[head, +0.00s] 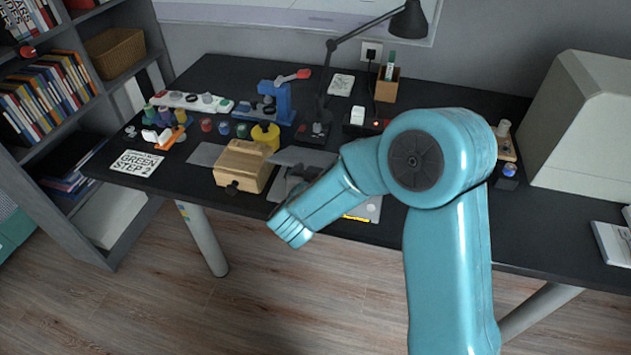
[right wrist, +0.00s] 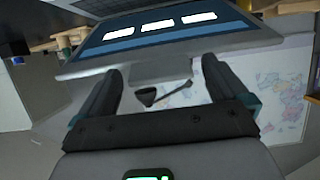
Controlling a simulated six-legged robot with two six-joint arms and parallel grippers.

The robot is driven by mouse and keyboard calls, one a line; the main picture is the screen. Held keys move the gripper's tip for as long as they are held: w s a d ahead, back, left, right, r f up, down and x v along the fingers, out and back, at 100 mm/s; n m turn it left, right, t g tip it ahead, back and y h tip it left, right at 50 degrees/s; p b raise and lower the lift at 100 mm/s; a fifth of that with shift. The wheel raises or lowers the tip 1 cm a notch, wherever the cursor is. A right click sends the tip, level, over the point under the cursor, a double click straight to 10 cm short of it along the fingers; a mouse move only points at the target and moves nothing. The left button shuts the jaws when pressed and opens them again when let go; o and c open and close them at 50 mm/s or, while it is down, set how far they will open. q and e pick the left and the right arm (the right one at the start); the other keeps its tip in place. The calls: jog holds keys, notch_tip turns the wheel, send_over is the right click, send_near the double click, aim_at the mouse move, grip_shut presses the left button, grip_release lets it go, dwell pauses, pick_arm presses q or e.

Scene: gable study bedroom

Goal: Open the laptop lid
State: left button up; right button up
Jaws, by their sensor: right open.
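In the right wrist view, which looks upside down, the laptop's lid (right wrist: 250,41) stands raised from its base, its lit blue screen (right wrist: 110,42) facing the camera. A small grey tab lies at the lid's free edge. My right gripper (right wrist: 168,78) is open, with one finger on each side of that tab and nothing held; I cannot tell whether it touches. In the head view, my teal right arm hides most of the laptop and the gripper. A grey piece with a yellow strip (head: 370,211), perhaps laptop, shows beside the arm. My left gripper is not in view.
A wooden box (head: 243,166) stands left of the arm on the dark desk (head: 225,72). A desk lamp (head: 409,21) stands behind, beside a pen holder (head: 387,84). A large beige machine (head: 590,125) fills the right. Small coloured items crowd the back left.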

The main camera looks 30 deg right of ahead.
jog(key=p+v, duration=0.1)
jog(key=v, duration=1.5)
jog(key=shift+r, duration=0.1)
